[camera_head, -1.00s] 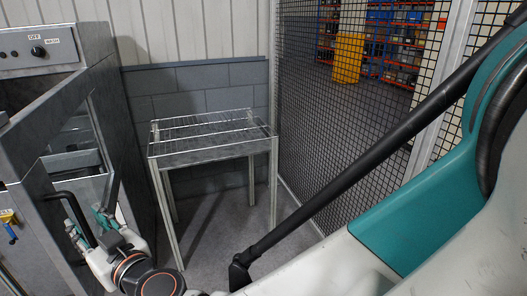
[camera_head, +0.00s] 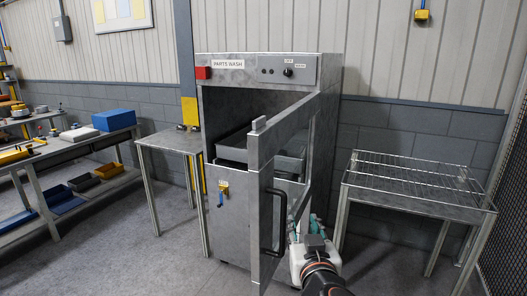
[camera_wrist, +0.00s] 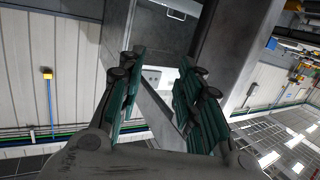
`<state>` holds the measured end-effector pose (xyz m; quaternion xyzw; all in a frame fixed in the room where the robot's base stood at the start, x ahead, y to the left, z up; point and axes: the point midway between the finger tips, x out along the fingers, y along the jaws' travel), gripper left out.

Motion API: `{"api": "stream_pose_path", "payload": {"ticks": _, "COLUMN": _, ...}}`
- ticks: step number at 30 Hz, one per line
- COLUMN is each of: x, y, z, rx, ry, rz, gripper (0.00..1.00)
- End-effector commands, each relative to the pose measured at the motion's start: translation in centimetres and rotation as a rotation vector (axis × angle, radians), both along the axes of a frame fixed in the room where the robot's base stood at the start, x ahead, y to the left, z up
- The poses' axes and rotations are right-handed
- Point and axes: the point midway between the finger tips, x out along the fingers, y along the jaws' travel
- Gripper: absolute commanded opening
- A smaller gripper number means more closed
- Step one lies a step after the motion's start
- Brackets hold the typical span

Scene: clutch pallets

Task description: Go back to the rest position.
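My gripper (camera_head: 302,232) is low at the right of the parts washer (camera_head: 220,90), beside its open door (camera_head: 262,215), which partly hides it. In the wrist view the two teal-padded fingers of my gripper (camera_wrist: 158,80) are spread apart with nothing between them. The door's black handle (camera_head: 276,220) stands just left of my gripper and is not held. The washer's front stands open and a grey tray (camera_head: 234,151) shows inside.
A wire-topped table (camera_head: 410,180) stands right of the washer, with mesh fencing (camera_head: 508,215) at the far right. A small metal table (camera_head: 165,140) stands left, and a shelf rack (camera_head: 85,150) with bins is further left. The floor at front left is clear.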

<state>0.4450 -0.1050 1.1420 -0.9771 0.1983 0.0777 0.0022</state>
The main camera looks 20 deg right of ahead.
Motion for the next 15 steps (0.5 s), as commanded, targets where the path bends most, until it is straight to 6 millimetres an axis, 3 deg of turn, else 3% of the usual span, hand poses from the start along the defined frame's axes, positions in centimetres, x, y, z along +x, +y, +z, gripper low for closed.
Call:
{"api": "stream_pose_path", "payload": {"ticks": 4, "x": -0.9, "y": -0.3, "z": -1.9, "rx": 0.042, "ry": 0.19, "rz": -0.04, "gripper": 0.33}}
{"api": "stream_pose_path", "payload": {"ticks": 7, "x": -2.0, "y": 0.7, "z": -3.5, "rx": 0.076, "ry": 0.341, "rz": -0.016, "gripper": 0.33}}
{"api": "stream_pose_path", "payload": {"ticks": 15, "x": -6.1, "y": 7.1, "z": -5.8, "rx": 0.158, "ry": 0.685, "rz": 0.221, "gripper": 0.33}}
